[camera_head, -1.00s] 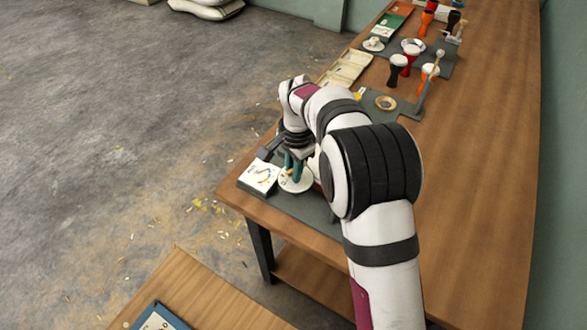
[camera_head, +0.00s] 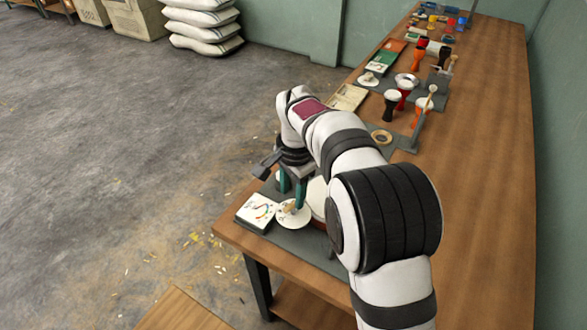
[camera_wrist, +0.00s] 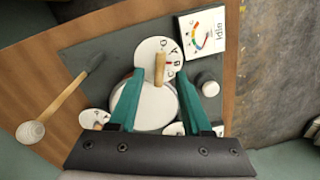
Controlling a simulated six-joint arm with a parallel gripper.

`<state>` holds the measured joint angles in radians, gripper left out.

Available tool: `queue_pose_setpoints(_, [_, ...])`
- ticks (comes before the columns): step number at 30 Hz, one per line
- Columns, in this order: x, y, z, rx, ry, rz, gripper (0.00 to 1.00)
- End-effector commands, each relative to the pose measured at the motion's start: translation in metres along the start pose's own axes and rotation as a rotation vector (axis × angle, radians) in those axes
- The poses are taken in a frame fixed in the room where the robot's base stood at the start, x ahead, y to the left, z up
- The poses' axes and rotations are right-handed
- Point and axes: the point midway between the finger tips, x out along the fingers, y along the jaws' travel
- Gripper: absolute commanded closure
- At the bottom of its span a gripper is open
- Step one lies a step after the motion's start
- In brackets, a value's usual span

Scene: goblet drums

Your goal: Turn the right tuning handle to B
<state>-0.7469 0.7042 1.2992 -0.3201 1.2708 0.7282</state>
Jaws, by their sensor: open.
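A white round dial (camera_wrist: 150,55) with letters round its edge carries a wooden handle (camera_wrist: 159,70), near the top middle of the wrist view. The dial also shows in the head view (camera_head: 298,220). A small red mark is beside the handle; I cannot read every letter. My gripper (camera_wrist: 160,88) is open, its two teal fingers on either side of the handle's near end, with gaps showing. In the head view my gripper (camera_head: 292,200) is right above the dial. A second dial (camera_wrist: 93,118) at lower left is partly hidden by my gripper.
A white drum head (camera_wrist: 155,110) lies between and below the fingers. A meter box reading "Idle" (camera_wrist: 203,38) and a round white-topped knob (camera_wrist: 208,86) stand to the right. More drums (camera_head: 393,104) stand farther along the table.

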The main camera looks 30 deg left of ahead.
Motion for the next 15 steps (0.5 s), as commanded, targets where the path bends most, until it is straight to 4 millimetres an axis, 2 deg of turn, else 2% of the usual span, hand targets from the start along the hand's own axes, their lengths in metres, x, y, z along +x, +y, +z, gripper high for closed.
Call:
queue_pose_setpoints(3, [-0.039,-0.001,-0.001,0.000,0.002,-0.006,0.51])
queue_pose_setpoints(6, [-0.067,-0.001,-0.001,0.000,0.002,-0.005,0.51])
queue_pose_setpoints(10, [-0.091,-0.001,-0.001,0.000,0.002,-0.003,0.51])
queue_pose_setpoints(15, [-0.103,0.000,0.000,0.000,0.000,0.000,0.51])
